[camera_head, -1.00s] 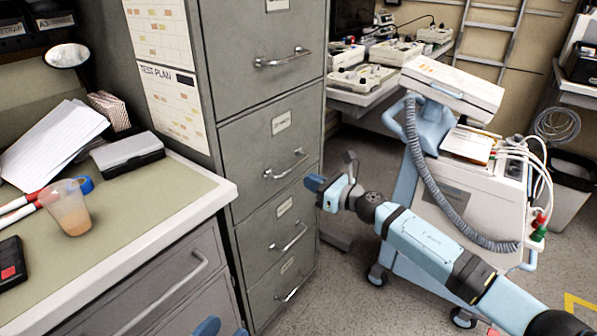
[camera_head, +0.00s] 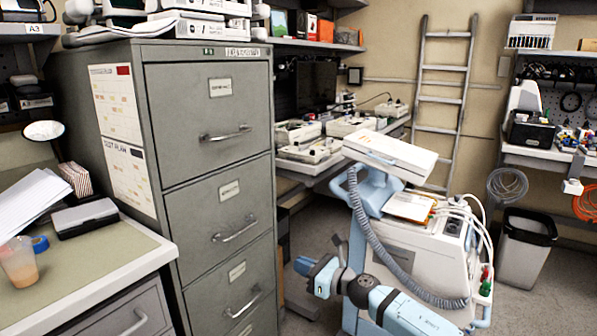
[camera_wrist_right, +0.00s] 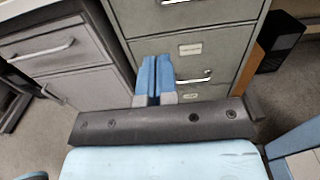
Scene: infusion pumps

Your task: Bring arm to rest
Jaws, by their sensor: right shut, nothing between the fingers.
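My right gripper (camera_head: 304,266) has blue fingertips and is at the end of my light blue arm, low in the middle of the head view. It is in front of the white and blue medical cart and right of the grey filing cabinet. In the right wrist view my right gripper's fingers (camera_wrist_right: 154,78) are together with nothing between them. They point toward the cabinet drawers and appear apart from them. My left gripper is not in the head view.
The grey filing cabinet (camera_head: 213,150) stands left of my arm. The wheeled cart (camera_head: 425,250) stands close behind it. A desk (camera_head: 100,262) with a cup (camera_head: 19,262) is at the left. A bin (camera_head: 527,248) and bare floor are at the right.

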